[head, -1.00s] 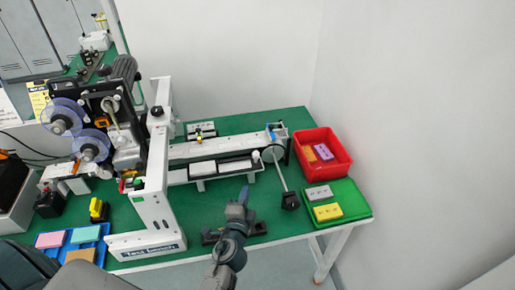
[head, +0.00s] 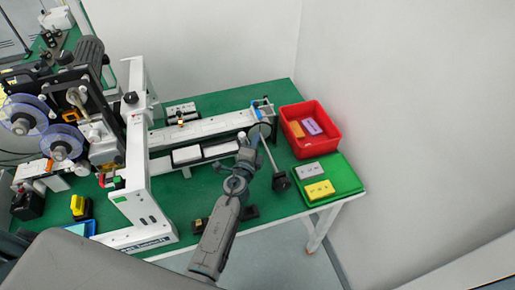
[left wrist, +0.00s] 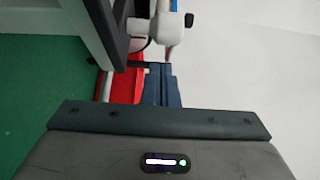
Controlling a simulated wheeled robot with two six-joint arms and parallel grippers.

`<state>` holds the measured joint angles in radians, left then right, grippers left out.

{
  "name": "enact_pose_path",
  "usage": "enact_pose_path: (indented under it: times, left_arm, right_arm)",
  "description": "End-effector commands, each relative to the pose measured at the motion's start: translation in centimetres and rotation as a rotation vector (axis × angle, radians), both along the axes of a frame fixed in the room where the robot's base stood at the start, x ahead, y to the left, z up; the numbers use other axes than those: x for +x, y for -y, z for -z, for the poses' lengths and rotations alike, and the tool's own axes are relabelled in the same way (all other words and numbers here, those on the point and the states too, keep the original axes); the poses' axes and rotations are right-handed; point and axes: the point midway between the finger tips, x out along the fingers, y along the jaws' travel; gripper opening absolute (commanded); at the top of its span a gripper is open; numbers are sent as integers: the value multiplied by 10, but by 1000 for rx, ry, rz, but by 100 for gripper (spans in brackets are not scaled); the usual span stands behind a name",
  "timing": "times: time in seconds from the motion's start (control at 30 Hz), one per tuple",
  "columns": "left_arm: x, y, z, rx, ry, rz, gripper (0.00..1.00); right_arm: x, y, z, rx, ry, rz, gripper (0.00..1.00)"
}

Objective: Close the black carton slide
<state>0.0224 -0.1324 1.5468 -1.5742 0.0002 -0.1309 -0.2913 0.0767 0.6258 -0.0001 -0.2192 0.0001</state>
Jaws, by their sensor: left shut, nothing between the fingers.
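The black carton slide (head: 220,149) runs along the front of the white conveyor on the green table. A white carton (head: 187,155) sits at its left end. My left gripper (head: 251,137) is at the slide's right end and covers part of it. In the left wrist view the gripper (left wrist: 162,80) is shut and empty, its dark fingers together. A white rounded part (left wrist: 143,27) shows just beyond the fingertips; I cannot tell if they touch. My right gripper is out of view.
A black-ended rod (head: 281,182) stands right of my left gripper. A red bin (head: 327,141) and a green tray (head: 346,179) with blocks are at the right. A white labeller frame (head: 141,205) stands at the left.

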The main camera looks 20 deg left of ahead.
Motion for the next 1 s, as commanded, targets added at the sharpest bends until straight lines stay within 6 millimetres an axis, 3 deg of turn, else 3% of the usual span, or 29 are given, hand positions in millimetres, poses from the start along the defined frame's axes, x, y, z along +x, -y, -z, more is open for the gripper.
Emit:
enact_pose_path:
  times: [0.2, 0.43, 0.67, 1.0]
  left_arm:
    - [-7, -19, -2, -1, 2, 1, 0]
    - [-8, -22, -1, -2, 1, 1, 0]
    - [-11, -26, -1, 0, 0, 0, 0]
    - [-52, -86, 0, 2, 0, -1, 0]
  right_arm:
    - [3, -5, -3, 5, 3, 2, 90]
    - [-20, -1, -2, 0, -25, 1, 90]
    - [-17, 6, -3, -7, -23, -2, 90]
    - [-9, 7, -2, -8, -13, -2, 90]
